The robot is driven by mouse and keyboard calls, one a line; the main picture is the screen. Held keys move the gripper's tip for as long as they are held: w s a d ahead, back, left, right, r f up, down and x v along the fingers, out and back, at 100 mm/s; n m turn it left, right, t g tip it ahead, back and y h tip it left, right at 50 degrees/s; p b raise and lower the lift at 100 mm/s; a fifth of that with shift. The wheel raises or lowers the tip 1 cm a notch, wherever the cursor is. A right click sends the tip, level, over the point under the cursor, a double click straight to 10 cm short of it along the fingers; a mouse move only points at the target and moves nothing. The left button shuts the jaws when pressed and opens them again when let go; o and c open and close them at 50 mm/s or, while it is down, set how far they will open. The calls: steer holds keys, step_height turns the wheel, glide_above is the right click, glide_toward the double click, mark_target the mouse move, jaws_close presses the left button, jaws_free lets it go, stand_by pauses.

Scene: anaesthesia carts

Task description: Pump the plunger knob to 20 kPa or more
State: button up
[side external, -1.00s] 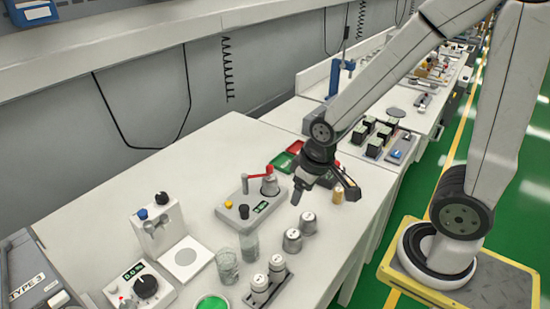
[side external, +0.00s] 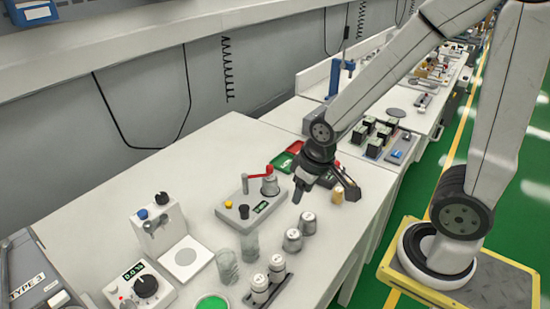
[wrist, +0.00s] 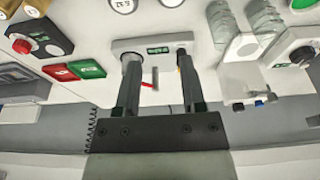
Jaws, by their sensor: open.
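A light grey pump box (side external: 228,214) stands mid-bench in the side external view. It carries a small green-lit display (side external: 260,207), a black knob (side external: 244,211), a yellow button (side external: 228,204), a grey cylinder (side external: 270,186) and a red lever (side external: 257,175). I cannot tell for sure which part is the plunger knob, and the reading is too small to read. My gripper (side external: 297,196) is open and empty, above the bench just right of the box. In the wrist view the box (wrist: 130,44) lies beyond my spread fingers (wrist: 157,75), which partly cover its ends.
Metal canisters (side external: 292,240) and glass beakers (side external: 228,267) stand in front of the box. Red and green trays (side external: 282,162) lie behind it. A small brown bottle (side external: 338,194) is right of my gripper. A white dial box (side external: 133,288) is at front left.

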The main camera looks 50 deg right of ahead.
steer(key=shift+w+r, duration=0.1)
steer(key=shift+w, duration=0.1)
jaws_close()
steer(key=w+a+r+g, duration=0.1)
steer(key=w+r, duration=0.1)
steer(key=w, duration=0.5)
steer(key=w+a+r+g, duration=0.1)
steer(key=w+a+r, duration=0.1)
steer(key=w, duration=0.5)
steer(key=shift+w+a+r+g, duration=0.15)
steer(key=shift+w+r+g, duration=0.1)
steer(key=shift+g, duration=0.05)
